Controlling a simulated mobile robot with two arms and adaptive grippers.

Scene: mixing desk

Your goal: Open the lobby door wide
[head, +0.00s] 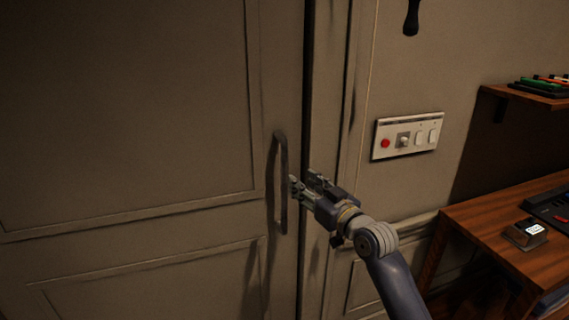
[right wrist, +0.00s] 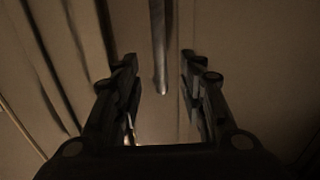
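The lobby door (head: 130,110), a large panelled beige door, fills the left of the head view. A dark vertical gap runs along its right edge, beside the frame; the door looks shut or nearly so. Its long dark upright handle (head: 283,160) is near that edge. My right gripper (head: 303,181) is open just right of the handle's lower half. In the right wrist view the handle (right wrist: 158,45) shows in line with the space between the two open fingers (right wrist: 160,72). I cannot tell whether it is within their reach. My left gripper is out of view.
A switch panel (head: 408,136) with a red button is on the wall right of the door. A wooden desk (head: 490,235) carrying equipment stands at the right, below a shelf (head: 535,97). A dark object (head: 411,17) is on the wall at the top.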

